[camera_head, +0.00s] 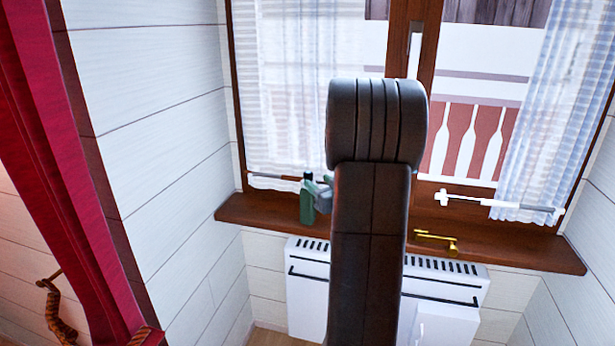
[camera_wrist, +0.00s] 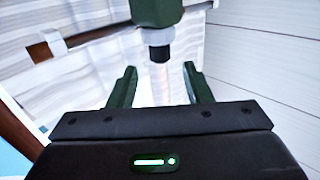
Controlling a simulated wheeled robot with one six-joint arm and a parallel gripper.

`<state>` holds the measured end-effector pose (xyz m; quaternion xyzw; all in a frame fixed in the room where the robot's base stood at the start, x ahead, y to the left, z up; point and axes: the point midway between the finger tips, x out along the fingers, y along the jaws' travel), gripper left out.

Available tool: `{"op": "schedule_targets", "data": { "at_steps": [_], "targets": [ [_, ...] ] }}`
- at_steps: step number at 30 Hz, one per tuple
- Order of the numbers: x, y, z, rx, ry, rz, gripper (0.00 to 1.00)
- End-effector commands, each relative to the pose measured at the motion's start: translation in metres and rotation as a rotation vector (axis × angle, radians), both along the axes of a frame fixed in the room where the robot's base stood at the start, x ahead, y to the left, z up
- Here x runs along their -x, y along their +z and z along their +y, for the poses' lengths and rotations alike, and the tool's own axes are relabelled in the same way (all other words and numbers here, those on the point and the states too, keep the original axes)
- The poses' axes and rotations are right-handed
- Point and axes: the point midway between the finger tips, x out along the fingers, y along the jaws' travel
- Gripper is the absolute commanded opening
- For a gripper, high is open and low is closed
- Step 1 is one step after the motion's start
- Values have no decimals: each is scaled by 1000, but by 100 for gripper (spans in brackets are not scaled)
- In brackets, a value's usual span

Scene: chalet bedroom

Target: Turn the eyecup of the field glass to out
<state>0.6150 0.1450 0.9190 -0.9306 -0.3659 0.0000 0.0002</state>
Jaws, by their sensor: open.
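The field glass (camera_head: 307,205) is a dark green upright body on the windowsill, with a black top, just left of my arm. In the wrist view the green body (camera_wrist: 157,12) comes in from the top edge, with a grey ring (camera_wrist: 158,37) and a short black eyecup (camera_wrist: 159,53) below it. My gripper (camera_wrist: 160,70) is open, its two green fingers on either side of the eyecup's line. The eyecup shows between or just beyond the fingertips, with gaps on both sides; I see no contact. In the head view my gripper (camera_head: 321,188) is partly hidden behind my arm.
The wooden windowsill (camera_head: 265,212) runs below a curtained window. A brass handle (camera_head: 436,241) lies right of my arm. A white heater (camera_head: 308,290) stands under the sill. A plank wall (camera_head: 150,110) and red curtain (camera_head: 50,170) are at left.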

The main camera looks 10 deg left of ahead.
Motion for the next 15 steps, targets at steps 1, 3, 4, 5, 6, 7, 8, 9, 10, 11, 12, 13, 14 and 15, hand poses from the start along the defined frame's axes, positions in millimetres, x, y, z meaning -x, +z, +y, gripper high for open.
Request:
{"op": "schedule_targets", "data": {
  "at_steps": [1, 3, 4, 5, 6, 7, 8, 9, 10, 11, 12, 13, 14, 15],
  "targets": [
    [-8, 0, 9, -1, 4, -1, 45],
    [-18, -1, 18, 0, 3, 0, 45],
    [-22, 0, 22, -1, 3, -1, 45],
    [-26, 0, 25, -1, 2, -1, 45],
    [-30, 0, 30, -1, 2, -1, 45],
    [-33, -1, 32, 1, 2, 1, 45],
    [-36, -1, 35, 0, 2, 0, 45],
    [-39, 0, 38, 0, 2, 0, 45],
    [-41, 0, 39, 0, 2, 0, 45],
    [-43, 0, 41, 0, 1, 0, 45],
    [-45, 0, 42, 0, 0, 0, 45],
    [-46, 0, 43, 0, 0, 0, 45],
    [-47, 0, 44, 0, 0, 0, 45],
    [-47, 0, 44, 0, 0, 0, 45]
  ]
}}
